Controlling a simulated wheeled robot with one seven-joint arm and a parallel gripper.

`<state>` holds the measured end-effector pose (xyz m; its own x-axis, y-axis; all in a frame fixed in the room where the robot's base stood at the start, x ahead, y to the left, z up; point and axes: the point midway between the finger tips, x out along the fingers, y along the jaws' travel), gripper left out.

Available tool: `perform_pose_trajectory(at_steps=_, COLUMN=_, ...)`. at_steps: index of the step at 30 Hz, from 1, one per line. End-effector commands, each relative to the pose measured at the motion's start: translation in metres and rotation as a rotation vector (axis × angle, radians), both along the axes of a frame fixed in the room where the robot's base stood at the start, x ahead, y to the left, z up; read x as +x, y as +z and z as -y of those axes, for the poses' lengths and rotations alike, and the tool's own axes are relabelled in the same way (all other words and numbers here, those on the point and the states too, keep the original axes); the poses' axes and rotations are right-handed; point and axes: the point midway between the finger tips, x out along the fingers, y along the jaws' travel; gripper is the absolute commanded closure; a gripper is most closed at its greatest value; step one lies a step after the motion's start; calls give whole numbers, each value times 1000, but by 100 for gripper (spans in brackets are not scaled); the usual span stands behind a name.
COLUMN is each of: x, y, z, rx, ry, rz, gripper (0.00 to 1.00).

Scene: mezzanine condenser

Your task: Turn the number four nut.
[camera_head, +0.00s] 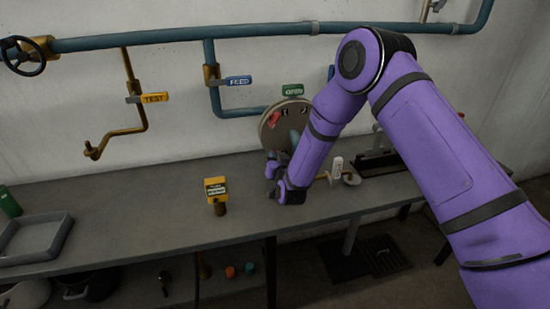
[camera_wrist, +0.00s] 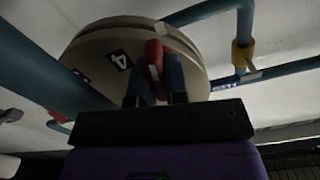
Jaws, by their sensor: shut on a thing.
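A round tan metal cover (camera_wrist: 105,38) fills the upper middle of the wrist view. A label with the number 4 (camera_wrist: 121,60) shows on its face. Next to that label is a red nut (camera_wrist: 155,52) with a pale stripe on it. The two blue fingers of my gripper (camera_wrist: 154,82) stand on either side of the red nut and are shut on it. In the head view the cover (camera_head: 266,131) is on the wall behind the bench, with another red nut (camera_head: 273,119) at its upper left. My arm hides the cover's right part and most of the gripped nut.
A green OPEN tag (camera_head: 293,90) is above the cover. Blue pipes run nearby, with a blue FEED handle (camera_head: 238,81) and a yellow TEST handle (camera_head: 154,98) to the left. A yellow device (camera_head: 215,187) and a grey tray (camera_head: 38,237) are on the bench.

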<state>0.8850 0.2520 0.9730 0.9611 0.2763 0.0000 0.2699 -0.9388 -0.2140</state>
Motion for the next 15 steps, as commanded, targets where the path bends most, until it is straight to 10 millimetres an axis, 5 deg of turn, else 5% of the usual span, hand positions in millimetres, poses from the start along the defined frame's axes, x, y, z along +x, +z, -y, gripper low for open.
perform_pose_trajectory(at_steps=15, x=0, y=-2, z=2, rx=277, ry=-1, rz=-82, gripper=100)
